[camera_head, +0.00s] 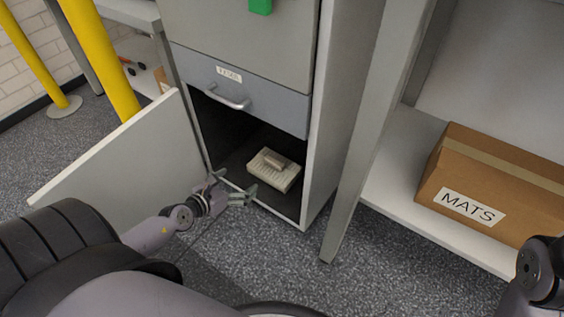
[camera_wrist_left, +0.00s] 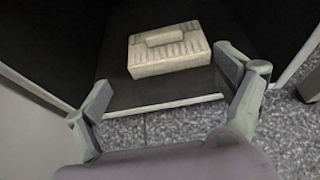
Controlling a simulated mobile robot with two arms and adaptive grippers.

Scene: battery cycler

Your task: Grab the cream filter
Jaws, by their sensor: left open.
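The cream filter (camera_head: 274,169) is a flat ribbed block with a raised bar on top. It lies on the dark floor of the open lower compartment of the grey cabinet (camera_head: 244,150). In the left wrist view the filter (camera_wrist_left: 169,50) is ahead, beyond the fingertips and the compartment's front edge. My left gripper (camera_head: 235,186) is open and empty at the compartment's front opening, left of and nearer than the filter, apart from it. In the left wrist view its two fingers (camera_wrist_left: 165,80) are spread wide. My right gripper is not in view; only part of my right arm shows at the lower right.
The cabinet door (camera_head: 118,160) stands swung open to the left. A drawer with a handle (camera_head: 228,98) is above the compartment. A grey post (camera_head: 372,130) and a shelf with a cardboard box (camera_head: 490,185) labelled MATS are to the right. Yellow posts (camera_head: 98,55) stand behind the door.

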